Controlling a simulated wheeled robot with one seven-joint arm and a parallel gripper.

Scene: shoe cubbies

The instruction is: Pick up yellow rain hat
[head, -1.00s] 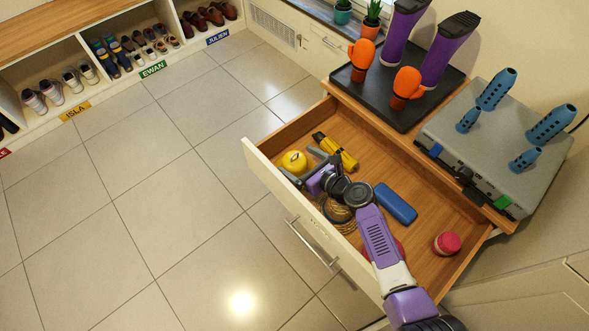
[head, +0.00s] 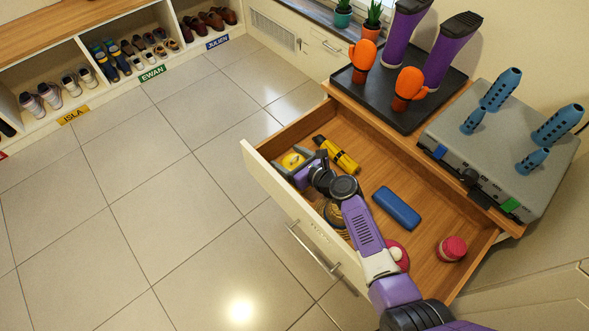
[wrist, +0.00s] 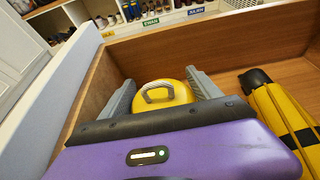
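The yellow rain hat (head: 292,161) lies in the far left corner of the open drawer. It is small, round and yellow, with a grey loop on top in the wrist view (wrist: 160,92). My gripper (head: 290,163) reaches down into the drawer at the hat. In the wrist view the two grey fingers (wrist: 162,88) are spread, one on each side of the hat. Whether they touch it I cannot tell. My purple gripper body hides the near part of the hat.
A yellow and black folded umbrella (head: 337,154) lies just right of the hat. The drawer (head: 440,225) also holds a blue case (head: 397,208), a red round item (head: 451,248) and a coiled item (head: 336,213). The drawer walls are close to my gripper.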

